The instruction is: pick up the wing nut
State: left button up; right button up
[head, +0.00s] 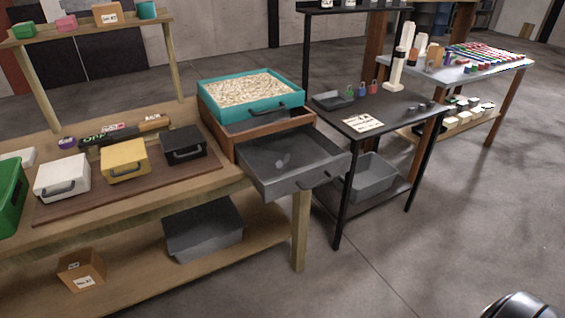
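The drawer is pulled out of a wooden cabinet (225,133) at the right end of the wooden bench. Neither of my grippers shows in the head view. A rounded dark and silver shape at the bottom right corner is probably part of my own arm.
A teal tray (250,105) of pale granules sits on the cabinet. White (62,178), yellow (125,160) and black (184,146) handled boxes stand on the bench (160,200). A black table (385,118) is behind the drawer at right. The floor at right is clear.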

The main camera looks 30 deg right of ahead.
aim_at(279, 164)
jog(key=i+l+u, duration=0.1)
jog(key=l, duration=0.25)
jog(key=i+l+u, duration=0.1)
jog(key=l, duration=0.25)
jog(key=i+l, duration=0.15)
jog(key=l, duration=0.25)
jog(key=i+l+u, duration=0.15)
jog(key=l, duration=0.2)
jog(key=k, duration=0.05)
